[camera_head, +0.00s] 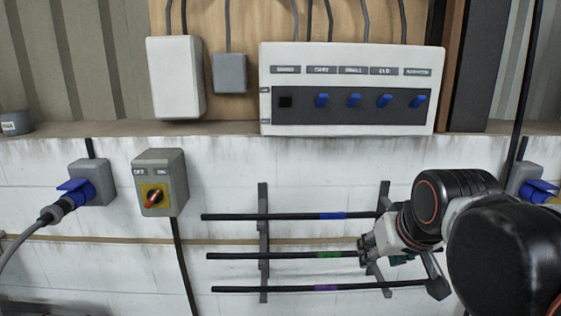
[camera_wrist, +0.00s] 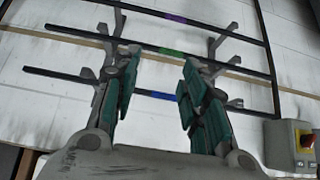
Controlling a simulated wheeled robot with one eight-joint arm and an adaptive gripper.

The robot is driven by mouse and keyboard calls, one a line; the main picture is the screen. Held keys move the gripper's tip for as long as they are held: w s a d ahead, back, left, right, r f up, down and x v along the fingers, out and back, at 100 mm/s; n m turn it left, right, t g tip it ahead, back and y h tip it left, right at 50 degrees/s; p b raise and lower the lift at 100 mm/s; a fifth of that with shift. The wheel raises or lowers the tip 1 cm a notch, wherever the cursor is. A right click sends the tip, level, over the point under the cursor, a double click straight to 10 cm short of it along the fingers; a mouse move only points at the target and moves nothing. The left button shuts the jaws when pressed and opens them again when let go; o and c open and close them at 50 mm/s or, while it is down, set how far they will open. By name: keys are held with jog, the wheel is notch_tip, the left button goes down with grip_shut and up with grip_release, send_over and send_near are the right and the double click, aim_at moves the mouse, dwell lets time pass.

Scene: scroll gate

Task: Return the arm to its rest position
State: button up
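My gripper (camera_head: 372,254) is at the right of the head view, in front of the wall rack (camera_head: 263,235). In the wrist view my gripper (camera_wrist: 160,65) is open, with two green-padded fingers spread apart and nothing between them but the rack behind. The rack holds three black rods, with a blue band (camera_head: 333,216), a green band (camera_head: 330,254) and a purple band (camera_head: 326,288). The wrist view shows them in reverse order, the blue band (camera_wrist: 163,96) nearest. I cannot tell whether the fingers touch the rack. My arm (camera_head: 500,245) fills the lower right.
A grey switch box (camera_head: 172,172) with a red rotary handle is on the wall. A blue plug sits in a socket (camera_head: 95,180) at left, another socket (camera_head: 525,180) at right. Above are a panel with blue switches (camera_head: 348,88) and a ledge (camera_head: 220,128). Cables hang down.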

jog(key=s+f+b, duration=0.5)
jog(key=f+b, duration=0.1)
jog(key=f, duration=0.6)
jog(key=s+f+b, duration=0.5)
jog(key=f+b, duration=0.1)
jog(key=f, duration=0.6)
jog(key=shift+f+g+b, duration=0.3)
dwell(0.3)
